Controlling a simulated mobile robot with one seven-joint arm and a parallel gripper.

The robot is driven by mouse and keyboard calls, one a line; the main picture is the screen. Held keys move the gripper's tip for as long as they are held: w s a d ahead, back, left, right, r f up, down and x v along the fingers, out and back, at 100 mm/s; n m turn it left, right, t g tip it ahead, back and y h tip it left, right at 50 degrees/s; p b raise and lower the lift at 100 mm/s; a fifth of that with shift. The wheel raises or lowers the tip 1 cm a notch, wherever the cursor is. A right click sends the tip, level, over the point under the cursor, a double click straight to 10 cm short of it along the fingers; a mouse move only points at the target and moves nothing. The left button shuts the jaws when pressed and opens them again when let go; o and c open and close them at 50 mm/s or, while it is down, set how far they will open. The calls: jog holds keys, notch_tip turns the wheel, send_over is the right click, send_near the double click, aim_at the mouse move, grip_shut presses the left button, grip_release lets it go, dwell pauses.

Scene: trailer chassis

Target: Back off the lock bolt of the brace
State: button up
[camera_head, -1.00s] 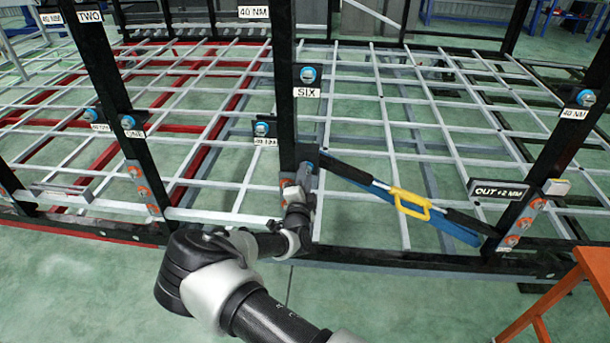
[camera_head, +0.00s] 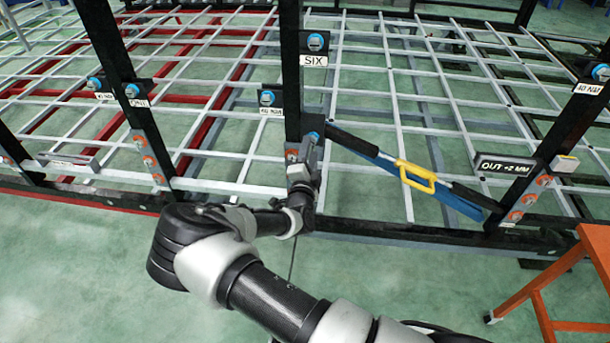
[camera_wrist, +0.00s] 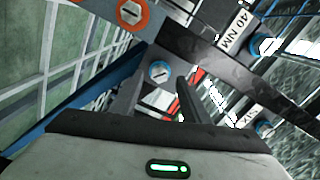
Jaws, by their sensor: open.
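The brace (camera_head: 450,207) is a blue bar with black ends and a yellow handle (camera_head: 414,177). It slopes down from the post marked SIX to the post on the right. A blue-ringed bolt (camera_head: 313,137) sits at its upper left end; in the wrist view this appears to be the bolt (camera_wrist: 160,71) with a slotted head. My gripper (camera_head: 309,150) is at that end of the brace, just below the bolt. In the wrist view my gripper (camera_wrist: 158,88) is open, its two fingers on either side of the bolt. Contact cannot be told.
Other blue bolts sit on the posts, such as those above SIX (camera_head: 316,42) and on the plate left of that post (camera_head: 267,97). Orange bolts (camera_wrist: 131,12) show nearby. A sign reads OUT +2 MM (camera_head: 505,166). An orange stand (camera_head: 580,262) is at the right front.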

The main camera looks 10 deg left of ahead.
jog(key=s, duration=1.4)
jog(key=shift+a, duration=0.2)
jog(key=shift+s+r, duration=0.1)
